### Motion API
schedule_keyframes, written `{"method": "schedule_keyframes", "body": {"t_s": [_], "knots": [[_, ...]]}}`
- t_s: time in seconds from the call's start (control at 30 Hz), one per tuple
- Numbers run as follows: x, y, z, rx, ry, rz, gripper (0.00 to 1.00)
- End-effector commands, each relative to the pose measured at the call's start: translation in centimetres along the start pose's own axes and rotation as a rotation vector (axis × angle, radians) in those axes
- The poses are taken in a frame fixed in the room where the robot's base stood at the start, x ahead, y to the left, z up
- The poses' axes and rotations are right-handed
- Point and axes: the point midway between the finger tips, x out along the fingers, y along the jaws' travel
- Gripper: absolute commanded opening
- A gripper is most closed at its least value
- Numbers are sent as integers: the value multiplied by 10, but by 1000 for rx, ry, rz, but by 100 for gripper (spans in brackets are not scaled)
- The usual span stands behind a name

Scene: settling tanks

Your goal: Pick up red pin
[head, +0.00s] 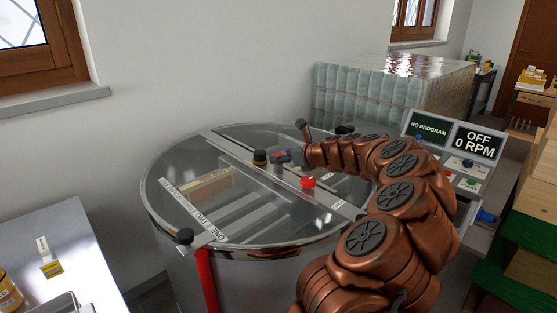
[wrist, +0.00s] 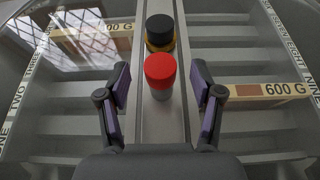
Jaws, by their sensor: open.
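The red pin (head: 308,182) stands upright on the metal bar (head: 335,202) across the round glass-topped tank. My gripper (wrist: 160,88) is open, with one purple-padded finger on each side of the pin in the picture and a gap on both sides. It holds nothing. In the head view my gripper (head: 287,158) appears above and beyond the pin. I cannot tell whether the fingertips are level with the cap.
A black-capped, yellow-collared knob (wrist: 160,31) stands on the bar just beyond the pin; it also shows in the head view (head: 260,157). A 600 G block (wrist: 268,90) lies under the glass. A control panel (head: 458,146) stands at right, a metal table (head: 75,235) at left.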

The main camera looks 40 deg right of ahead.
Motion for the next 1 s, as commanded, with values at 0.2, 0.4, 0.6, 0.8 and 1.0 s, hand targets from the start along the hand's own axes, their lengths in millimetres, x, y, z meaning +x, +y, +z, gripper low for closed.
{"method": "schedule_keyframes", "body": {"t_s": [0.2, 0.4, 0.6, 0.8, 1.0], "knots": [[21, 0, 1, -2, -2, -1, 66], [26, 0, 1, -2, -1, -1, 66], [26, 0, 0, -2, -1, -1, 62], [26, 0, 0, -2, -1, -2, 41], [26, 0, 0, -2, -1, -2, 20]]}}
